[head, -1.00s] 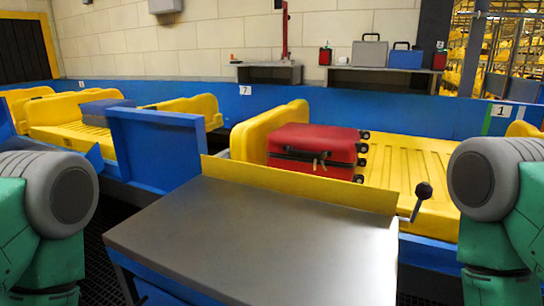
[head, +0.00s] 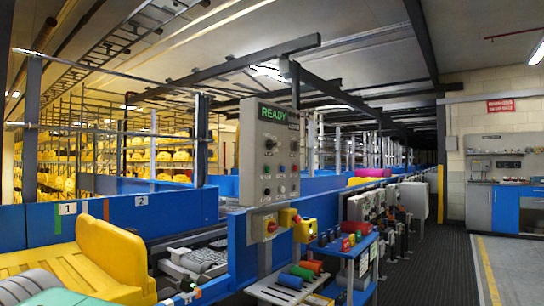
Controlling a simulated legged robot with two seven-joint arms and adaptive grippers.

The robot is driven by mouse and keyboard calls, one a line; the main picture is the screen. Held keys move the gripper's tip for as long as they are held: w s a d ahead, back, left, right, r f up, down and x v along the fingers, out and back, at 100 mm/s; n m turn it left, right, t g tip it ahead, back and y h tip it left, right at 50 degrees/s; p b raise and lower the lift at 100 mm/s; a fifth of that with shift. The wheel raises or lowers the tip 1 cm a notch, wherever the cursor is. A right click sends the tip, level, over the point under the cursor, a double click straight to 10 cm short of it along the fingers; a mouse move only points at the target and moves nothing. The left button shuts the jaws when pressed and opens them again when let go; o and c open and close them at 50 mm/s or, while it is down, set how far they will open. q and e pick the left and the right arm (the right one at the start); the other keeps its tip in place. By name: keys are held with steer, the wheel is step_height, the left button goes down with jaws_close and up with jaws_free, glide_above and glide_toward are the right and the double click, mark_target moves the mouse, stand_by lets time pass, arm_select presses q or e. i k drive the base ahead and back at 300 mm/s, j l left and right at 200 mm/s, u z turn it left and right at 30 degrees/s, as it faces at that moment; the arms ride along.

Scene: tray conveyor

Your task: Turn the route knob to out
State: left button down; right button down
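A grey control panel (head: 249,150) stands upright on the blue conveyor side, right of the picture's middle left. A dark sign with green READY letters (head: 273,114) is at its top. Small knobs and buttons (head: 270,143) cover its face, among them some green and red ones. The labels are too small to read, so I cannot tell which one is the route knob or where it points. Neither gripper is in view.
A yellow tray (head: 110,250) sits on the conveyor at the left. A blue-and-white cart (head: 345,268) with coloured items stands below and right of the panel. Yellow and red switch boxes (head: 264,226) hang under the panel. A dark walkway (head: 435,270) is clear at the right.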

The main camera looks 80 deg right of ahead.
mark_target(270, 144)
steer(key=k+z, duration=0.2)
steer(key=z, duration=1.15)
steer(key=i+z, duration=0.2)
steer(key=z, duration=0.2)
steer(key=i+j+z, duration=0.1)
steer(key=z, duration=0.25)
steer(key=i+j+z, duration=0.15)
steer(key=z, duration=0.25)
steer(key=i+j+z, duration=0.35)
steer(key=i+j, duration=0.2)
